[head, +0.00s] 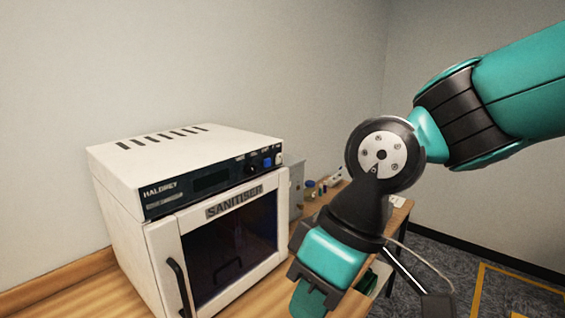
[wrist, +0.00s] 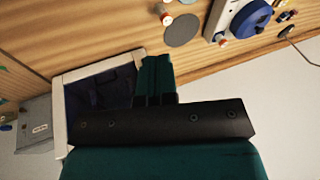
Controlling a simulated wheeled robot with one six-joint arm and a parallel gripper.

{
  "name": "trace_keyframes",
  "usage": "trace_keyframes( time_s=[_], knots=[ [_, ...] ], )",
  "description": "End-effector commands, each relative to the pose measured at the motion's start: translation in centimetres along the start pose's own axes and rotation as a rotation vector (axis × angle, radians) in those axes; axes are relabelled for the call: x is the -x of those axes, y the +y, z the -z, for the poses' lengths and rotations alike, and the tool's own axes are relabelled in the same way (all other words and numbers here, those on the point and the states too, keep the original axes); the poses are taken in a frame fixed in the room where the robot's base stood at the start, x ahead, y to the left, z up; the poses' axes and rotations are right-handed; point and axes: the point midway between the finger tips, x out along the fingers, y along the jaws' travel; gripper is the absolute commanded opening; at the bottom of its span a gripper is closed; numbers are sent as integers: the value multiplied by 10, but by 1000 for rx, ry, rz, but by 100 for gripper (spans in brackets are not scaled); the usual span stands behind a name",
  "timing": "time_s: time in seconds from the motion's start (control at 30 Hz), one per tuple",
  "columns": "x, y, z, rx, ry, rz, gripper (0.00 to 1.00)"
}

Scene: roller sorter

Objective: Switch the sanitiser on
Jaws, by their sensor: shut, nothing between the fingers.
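The sanitiser (head: 215,215) is a white box on a wooden worktop at the left of the head view. Its dark front panel (head: 195,188) carries an unlit display (head: 211,181), a dark knob (head: 267,163) and a blue control (head: 279,159) at the right end. The door with a dark window looks closed. My gripper (head: 308,302) points down in front of the sanitiser's right side, lower than the panel and apart from it. In the wrist view its teal fingers (wrist: 155,72) are together and empty. No control panel shows clearly there.
A door handle (head: 178,285) sticks out at the sanitiser's front left. A grey box (head: 295,188) and small containers stand beyond its right side. The wrist view shows a white-rimmed dark shape (wrist: 100,92), a grey disc (wrist: 182,30) and a blue round thing (wrist: 250,18).

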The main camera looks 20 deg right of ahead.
Motion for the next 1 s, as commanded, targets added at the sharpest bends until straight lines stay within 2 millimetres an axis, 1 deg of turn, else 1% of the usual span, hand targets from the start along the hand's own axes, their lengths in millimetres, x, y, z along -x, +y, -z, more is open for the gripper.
trace_keyframes(
  time_s=[0.03,0.07,0.17,0.2,0.23,0.27,0.3,0.33,0.37,0.4,0.43,0.47,0.5,0.6,0.7,0.77,0.83,1.0],
  knots=[
    [-12,9,10,-41,41,23,0],
    [-17,14,19,-69,75,43,0],
    [-32,38,58,-201,237,136,0],
    [-35,53,75,-269,319,183,0],
    [-36,65,88,-323,384,223,0],
    [-36,80,101,-380,452,263,0],
    [-34,100,116,-456,544,320,0],
    [-30,116,126,-512,613,362,0],
    [-25,134,134,-568,684,405,0],
    [-18,157,143,-640,775,462,0],
    [-11,176,147,-692,843,503,0],
    [-4,194,150,-741,909,544,0],
    [6,217,151,-801,991,596,0],
    [29,267,144,-922,1168,711,0],
    [47,300,135,-997,1288,790,0],
    [54,312,130,-1022,1332,820,0],
    [60,319,126,-1038,1363,841,0],
    [63,322,126,-1045,1375,851,0]
  ],
)
